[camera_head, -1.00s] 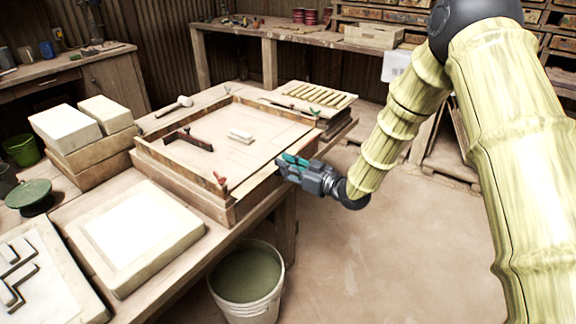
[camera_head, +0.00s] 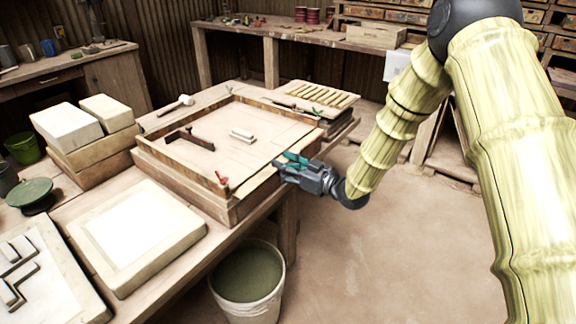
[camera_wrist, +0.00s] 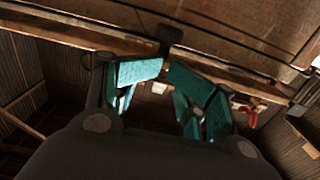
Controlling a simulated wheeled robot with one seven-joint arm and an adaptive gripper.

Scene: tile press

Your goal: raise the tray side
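The wooden tray (camera_head: 165,164) sits on the bench, with raised strips along its left-front and back edges. Its right edge, facing my gripper, looks low, with no raised strip there. In the wrist view the fingers (camera_wrist: 164,90) lie below a long brown wooden edge (camera_wrist: 225,30). A small dark knob (camera_wrist: 170,34) shows just beyond them. Contact with the wood cannot be told.
A dark bracket (camera_head: 188,139) and a small pale block (camera_head: 242,135) lie in the tray. A slatted rack (camera_head: 318,94) stands behind it, a mallet (camera_head: 178,104) to its left. A bucket (camera_head: 247,285) stands below. Floor to the right is clear.

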